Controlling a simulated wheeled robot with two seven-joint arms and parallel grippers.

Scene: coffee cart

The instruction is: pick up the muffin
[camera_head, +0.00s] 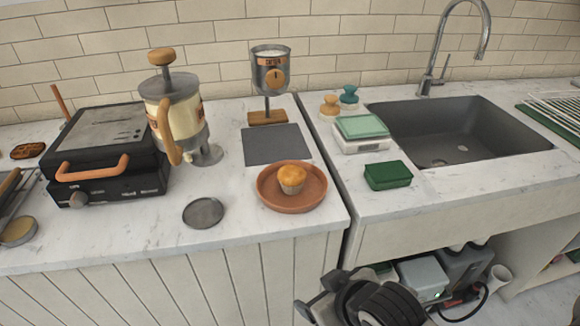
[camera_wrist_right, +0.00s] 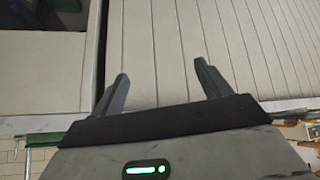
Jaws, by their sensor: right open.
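The muffin (camera_head: 292,178) has a golden top and a pale wrapper. It stands upright in a round terracotta dish (camera_head: 265,196) near the front right corner of the left counter. My right gripper (camera_head: 315,296) is low in front of the cabinets, below the counter top and apart from the muffin. In the right wrist view its two fingers (camera_wrist_right: 160,82) are spread with nothing between them, facing pale panelled cabinet fronts. The muffin is not in the right wrist view. My left gripper is in neither view.
A grey mat (camera_head: 276,146) and a dispenser (camera_head: 270,72) stand behind the dish. A dark round coaster (camera_head: 203,213) lies to its left. A press pot (camera_head: 178,108) and a black grill (camera_head: 105,150) stand further left. A green sponge (camera_head: 388,176) and a sink (camera_head: 455,130) are right.

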